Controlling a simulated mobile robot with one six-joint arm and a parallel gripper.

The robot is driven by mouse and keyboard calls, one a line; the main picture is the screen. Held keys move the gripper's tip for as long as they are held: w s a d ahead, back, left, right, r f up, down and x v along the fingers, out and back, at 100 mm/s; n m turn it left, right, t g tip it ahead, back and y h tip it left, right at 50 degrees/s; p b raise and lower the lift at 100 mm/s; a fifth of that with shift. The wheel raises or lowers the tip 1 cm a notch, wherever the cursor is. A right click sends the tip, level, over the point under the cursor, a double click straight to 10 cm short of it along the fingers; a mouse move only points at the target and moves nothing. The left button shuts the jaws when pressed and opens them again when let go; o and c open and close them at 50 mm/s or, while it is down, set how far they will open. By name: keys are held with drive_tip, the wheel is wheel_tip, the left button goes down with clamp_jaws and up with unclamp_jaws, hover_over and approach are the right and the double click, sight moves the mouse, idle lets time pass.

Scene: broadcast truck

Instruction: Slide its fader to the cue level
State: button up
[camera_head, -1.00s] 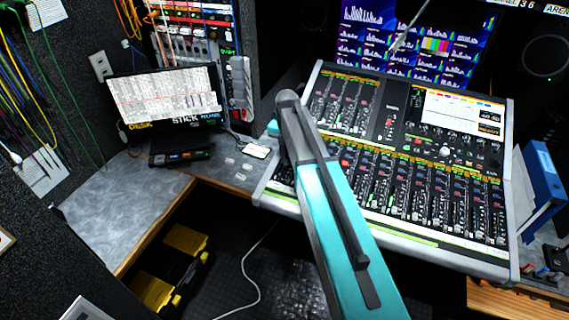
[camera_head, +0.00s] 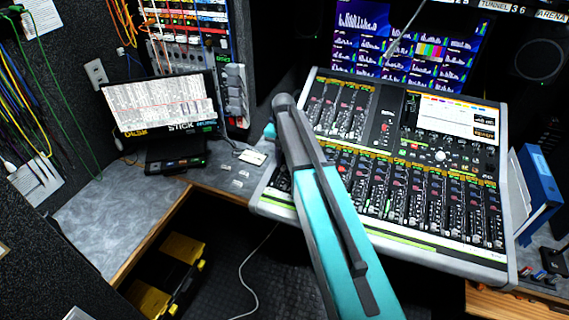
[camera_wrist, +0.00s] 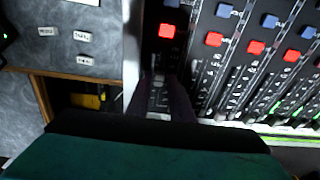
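The mixing console (camera_head: 380,245) stands on the desk, with rows of fader strips along its front half. In the wrist view, the two dark fingers of my gripper (camera_wrist: 161,98) point at the leftmost strip, below a lit red button (camera_wrist: 166,31). The fingers stand apart, with part of the strip showing between them. A small pale fader cap (camera_wrist: 159,78) seems to lie near the tips. I cannot tell whether the fingers touch it. In the head view, my arm hides the fingertips and the console's left edge.
More strips with red buttons (camera_wrist: 256,47) lie close to the right. Small white labels (camera_wrist: 82,37) lie on the grey desk (camera_head: 105,215) to the left. A laptop-like screen (camera_head: 160,105) stands at the back left, and a blue binder (camera_head: 538,185) at the right.

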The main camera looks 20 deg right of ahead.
sight(284, 166)
wheel_tip(284, 166, up, 13)
drive_tip(key=b, duration=0.3)
idle(0.5)
drive_tip(key=shift+r, duration=0.1)
